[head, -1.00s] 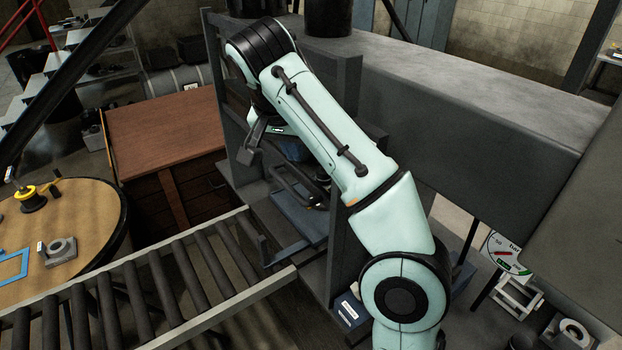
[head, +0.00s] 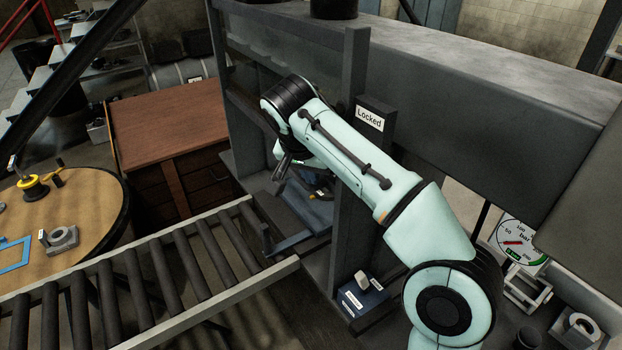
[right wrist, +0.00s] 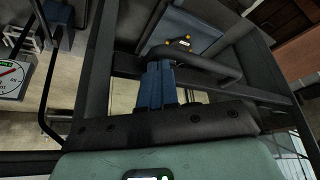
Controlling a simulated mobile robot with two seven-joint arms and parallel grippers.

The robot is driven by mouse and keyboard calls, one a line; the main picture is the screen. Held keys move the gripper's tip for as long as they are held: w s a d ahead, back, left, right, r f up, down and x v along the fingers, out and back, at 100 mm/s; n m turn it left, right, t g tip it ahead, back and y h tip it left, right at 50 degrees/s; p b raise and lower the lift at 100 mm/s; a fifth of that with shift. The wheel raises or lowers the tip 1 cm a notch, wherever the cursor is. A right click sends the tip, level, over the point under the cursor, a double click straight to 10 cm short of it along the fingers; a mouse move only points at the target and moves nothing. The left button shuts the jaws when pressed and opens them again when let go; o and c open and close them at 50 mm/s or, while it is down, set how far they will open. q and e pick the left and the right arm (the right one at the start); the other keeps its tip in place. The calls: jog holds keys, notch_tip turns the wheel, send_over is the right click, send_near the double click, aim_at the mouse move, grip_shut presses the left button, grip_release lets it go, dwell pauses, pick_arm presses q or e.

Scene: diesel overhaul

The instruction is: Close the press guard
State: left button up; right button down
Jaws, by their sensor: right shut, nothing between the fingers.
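The press frame (head: 354,75) stands in the middle of the head view. A see-through panel, which looks like the guard (head: 262,82), spans its upper opening; my right arm hides part of the opening. A dark box with a "Locked" label (head: 370,117) is on the right post. My right gripper (head: 282,172) is at the front opening, below the panel. In the right wrist view its blue fingers (right wrist: 160,78) are shut and empty, close to a dark curved handle (right wrist: 205,65); I cannot tell whether they touch. My left gripper is not in view.
A roller conveyor (head: 150,275) leads up to the press front from the left. A round table (head: 85,215) and a wooden cabinet (head: 165,135) stand at left. A pressure gauge (head: 518,240) is at right. A blue box (head: 360,298) lies by the right post's foot.

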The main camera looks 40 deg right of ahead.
jog(key=shift+f, duration=0.1)
dwell(0.3)
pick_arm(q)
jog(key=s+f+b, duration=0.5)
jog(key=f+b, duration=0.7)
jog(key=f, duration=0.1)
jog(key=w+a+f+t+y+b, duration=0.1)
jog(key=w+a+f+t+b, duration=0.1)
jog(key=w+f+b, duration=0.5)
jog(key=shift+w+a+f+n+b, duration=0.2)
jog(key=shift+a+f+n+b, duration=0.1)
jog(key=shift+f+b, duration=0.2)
pick_arm(e)
notch_tip(320, 180, down, 31)
